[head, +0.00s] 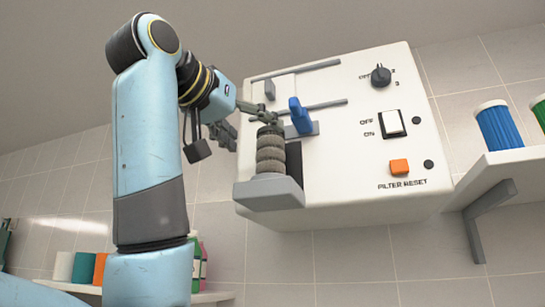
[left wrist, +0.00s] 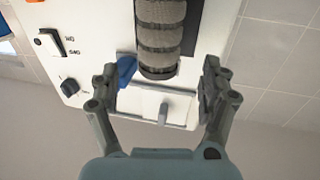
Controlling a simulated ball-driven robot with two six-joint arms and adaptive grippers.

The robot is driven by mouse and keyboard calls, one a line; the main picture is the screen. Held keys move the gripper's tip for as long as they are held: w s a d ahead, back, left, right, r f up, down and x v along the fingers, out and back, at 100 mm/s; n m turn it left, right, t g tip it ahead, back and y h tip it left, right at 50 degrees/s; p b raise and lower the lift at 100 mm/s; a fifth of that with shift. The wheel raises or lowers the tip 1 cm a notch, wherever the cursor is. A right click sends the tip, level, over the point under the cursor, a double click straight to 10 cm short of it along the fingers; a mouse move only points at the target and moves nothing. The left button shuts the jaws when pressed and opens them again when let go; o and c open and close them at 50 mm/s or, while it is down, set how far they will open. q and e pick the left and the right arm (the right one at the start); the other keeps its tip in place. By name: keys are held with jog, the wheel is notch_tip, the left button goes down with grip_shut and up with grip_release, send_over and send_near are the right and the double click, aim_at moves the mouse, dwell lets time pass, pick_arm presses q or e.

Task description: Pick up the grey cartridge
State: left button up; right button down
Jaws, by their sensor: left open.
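The grey cartridge (head: 270,152) is a ribbed, dark grey cylinder standing upright in the grey holder (head: 268,194) at the lower left of the white wall unit (head: 345,80). Its body also shows at the top middle of the left wrist view (left wrist: 160,36). My left gripper (head: 250,124) is open at the cartridge's upper end. In the left wrist view its two fingers (left wrist: 160,76) stand on either side of the cartridge's end, with visible gaps. A blue lever (head: 301,116) is just right of the cartridge. My right gripper is not in view.
The unit also carries a black knob (head: 381,76), a rocker switch (head: 394,124) and an orange button (head: 399,167). A shelf (head: 510,165) at right holds blue and green rolls. A lower shelf at left holds rolls and bottles. The wall below the unit is clear.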

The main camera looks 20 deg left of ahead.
aim_at(263, 139)
pick_arm(q)
jog(key=shift+x, duration=0.85)
jog(key=p+x, duration=0.1)
jog(key=x, duration=0.3)
jog(key=shift+w+d+p, duration=0.15)
jog(key=shift+w+p, duration=0.15)
jog(key=shift+p, duration=0.1)
jog(key=shift+w, duration=0.2)
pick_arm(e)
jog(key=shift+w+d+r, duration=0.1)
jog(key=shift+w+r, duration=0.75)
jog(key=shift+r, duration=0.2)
pick_arm(q)
jog(key=c, duration=1.3)
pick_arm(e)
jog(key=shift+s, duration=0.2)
